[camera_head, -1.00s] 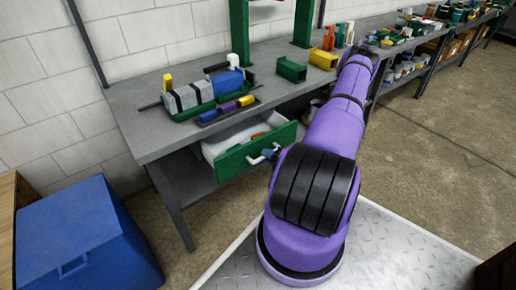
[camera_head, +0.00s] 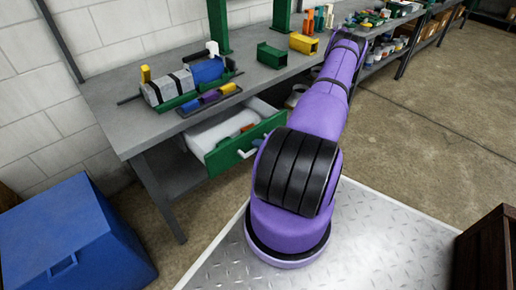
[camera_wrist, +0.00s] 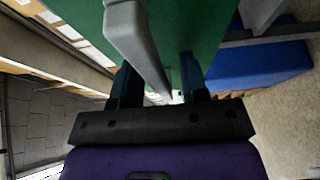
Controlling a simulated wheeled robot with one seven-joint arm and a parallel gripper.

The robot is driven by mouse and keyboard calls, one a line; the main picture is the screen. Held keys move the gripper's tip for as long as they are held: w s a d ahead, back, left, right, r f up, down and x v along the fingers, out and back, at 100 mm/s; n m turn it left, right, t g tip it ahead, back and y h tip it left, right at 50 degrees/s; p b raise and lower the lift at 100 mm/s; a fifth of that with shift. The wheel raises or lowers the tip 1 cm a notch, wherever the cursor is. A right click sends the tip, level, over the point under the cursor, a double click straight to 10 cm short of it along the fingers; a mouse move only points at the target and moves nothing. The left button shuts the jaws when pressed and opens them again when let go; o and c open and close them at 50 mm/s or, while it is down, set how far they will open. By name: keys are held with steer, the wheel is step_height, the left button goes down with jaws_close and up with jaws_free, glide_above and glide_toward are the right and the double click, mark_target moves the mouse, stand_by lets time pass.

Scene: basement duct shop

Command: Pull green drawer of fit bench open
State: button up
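The green drawer (camera_head: 226,153) of the workbench (camera_head: 118,118) stands pulled out in the head view, with pale and orange contents showing inside. Its light handle (camera_head: 247,153) sticks out from the front, partly hidden behind my purple arm. In the wrist view the green drawer front (camera_wrist: 205,30) fills the top middle. The grey handle bar (camera_wrist: 135,38) runs down between the two dark fingers of my gripper (camera_wrist: 162,88). Gaps show on both sides of the bar, so the fingers look open around or just short of it. My gripper is hidden in the head view.
A blue bin (camera_head: 60,235) stands on the floor at left, and also shows in the wrist view (camera_wrist: 250,62). A dark wooden crate (camera_head: 487,250) is at lower right. Bench-top clutter includes a green block (camera_head: 271,55) and a yellow one (camera_head: 303,43).

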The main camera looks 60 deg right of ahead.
steer(key=s+d, duration=0.1)
steer(key=s, duration=0.9)
steer(key=shift+s+d, duration=0.35)
steer(key=shift+w+r, duration=0.1)
